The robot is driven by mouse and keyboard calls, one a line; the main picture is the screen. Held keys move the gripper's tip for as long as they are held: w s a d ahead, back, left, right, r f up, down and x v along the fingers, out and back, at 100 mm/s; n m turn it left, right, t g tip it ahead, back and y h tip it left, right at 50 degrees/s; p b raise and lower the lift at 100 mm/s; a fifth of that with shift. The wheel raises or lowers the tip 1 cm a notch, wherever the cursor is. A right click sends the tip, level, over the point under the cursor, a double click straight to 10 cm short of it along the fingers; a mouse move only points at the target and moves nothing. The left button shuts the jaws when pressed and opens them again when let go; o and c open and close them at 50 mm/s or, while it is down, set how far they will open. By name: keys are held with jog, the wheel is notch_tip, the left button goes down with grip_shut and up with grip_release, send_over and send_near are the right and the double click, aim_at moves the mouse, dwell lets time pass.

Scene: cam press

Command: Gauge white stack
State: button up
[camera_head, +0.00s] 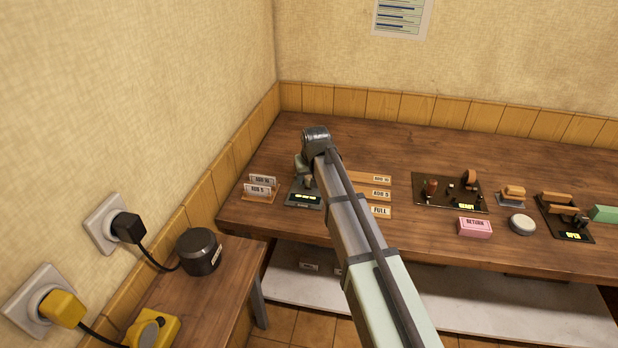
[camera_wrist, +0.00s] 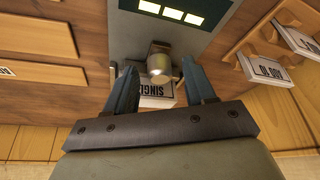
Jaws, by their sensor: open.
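My gripper (camera_wrist: 160,64) is open, with one finger on each side of a short metal knob (camera_wrist: 159,67). Whether the fingers touch the knob, I cannot tell. The knob belongs to a grey gauge plate (camera_wrist: 128,28) with a lit display of several yellow bars; the plate also shows in the head view (camera_head: 304,203). A white card reading "SINGL…" (camera_wrist: 157,90) lies just beyond the knob, partly hidden between the fingers. In the head view, my gripper (camera_head: 306,168) is over the plate, mostly hidden by my arm. I cannot pick out a white stack for certain.
A card rack (camera_head: 260,198) stands left of the plate. Labelled wooden slats (camera_head: 375,179) lie right. Farther right are a black board (camera_head: 427,201), a pink RETURN block (camera_head: 475,228), a white round puck (camera_head: 522,224) and a green block (camera_head: 604,213). The table's back is clear.

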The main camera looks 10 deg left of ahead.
jog(key=shift+w+f, duration=0.1)
jog(key=shift+f, duration=0.2)
grip_shut()
dwell(0.5)
